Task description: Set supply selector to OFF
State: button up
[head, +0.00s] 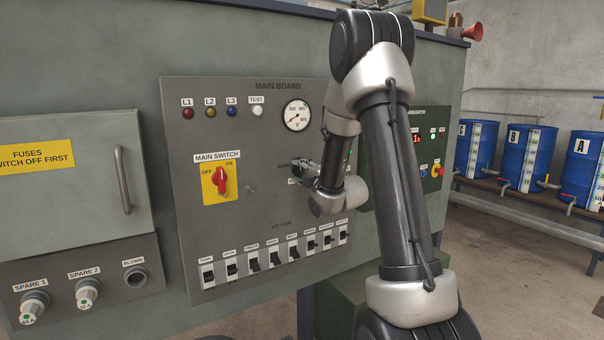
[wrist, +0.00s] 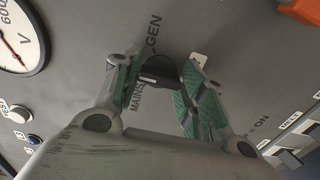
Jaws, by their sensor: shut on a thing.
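The supply selector is a small black knob (wrist: 158,70) on the grey board, seen in the wrist view between the printed words MAINS and GEN. My gripper (wrist: 160,82) has one green-padded finger on each side of the knob and is shut on it. Where the knob points cannot be told clearly, and the word OFF does not show beside it. In the head view my gripper (head: 303,166) is at the right part of the main board, and my arm hides most of the selector there.
The main board (head: 240,130) carries a red main switch (head: 221,181), a voltmeter (head: 297,115), and a row of black breakers (head: 273,256) below. A green generator panel (head: 437,155) lies to the right behind my arm. Blue drums (head: 528,157) stand farther right.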

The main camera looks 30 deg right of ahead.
jog(key=shift+f, duration=0.1)
jog(key=o, duration=1)
jog(key=shift+o, duration=0.2)
jog(key=s, duration=0.7)
jog(key=shift+s, duration=0.25)
jog(key=shift+d, duration=0.1)
